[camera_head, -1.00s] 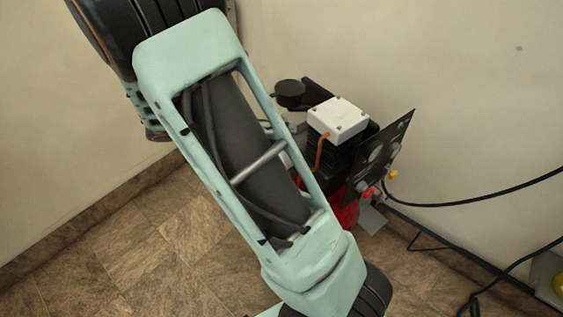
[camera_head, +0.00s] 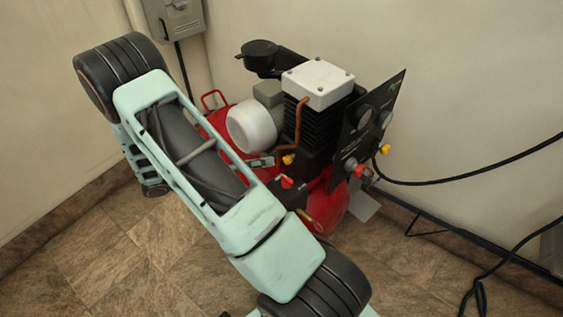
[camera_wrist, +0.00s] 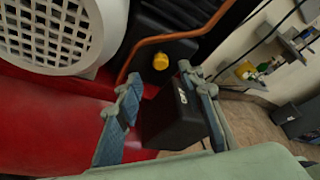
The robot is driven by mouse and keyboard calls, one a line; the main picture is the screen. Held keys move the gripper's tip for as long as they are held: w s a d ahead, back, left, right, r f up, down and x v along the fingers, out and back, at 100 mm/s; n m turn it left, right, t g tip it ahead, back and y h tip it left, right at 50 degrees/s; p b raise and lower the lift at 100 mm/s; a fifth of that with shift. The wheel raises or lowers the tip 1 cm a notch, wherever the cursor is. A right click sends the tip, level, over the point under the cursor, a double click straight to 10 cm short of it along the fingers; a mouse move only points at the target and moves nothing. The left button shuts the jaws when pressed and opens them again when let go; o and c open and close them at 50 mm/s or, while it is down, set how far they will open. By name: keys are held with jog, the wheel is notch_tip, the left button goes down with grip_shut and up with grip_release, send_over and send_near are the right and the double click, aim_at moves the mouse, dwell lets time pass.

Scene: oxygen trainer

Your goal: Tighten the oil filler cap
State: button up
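The oil filler cap (camera_wrist: 160,61) is a small yellow knob on the black pump body of a red compressor. In the wrist view it sits beyond my fingertips, near the middle of the picture. It also shows as a small yellow spot in the head view (camera_head: 289,159), below the copper pipe. My gripper (camera_wrist: 158,79) is open, with one finger on each side of the picture and the cap apart from both. A black box (camera_wrist: 170,118) appears between the fingers; whether they touch it I cannot tell.
An orange-brown copper pipe (camera_wrist: 155,40) curves close above the cap. The red tank (camera_wrist: 50,130) and white motor cover (camera_wrist: 65,35) lie to the left. A black gauge panel (camera_head: 372,125) stands at the right in the head view, with a black hose (camera_head: 450,181) beyond.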

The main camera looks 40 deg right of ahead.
aim_at(284, 159)
jog(key=b+x, duration=0.1)
jog(key=x, duration=0.6)
jog(key=shift+d, duration=0.15)
grip_shut()
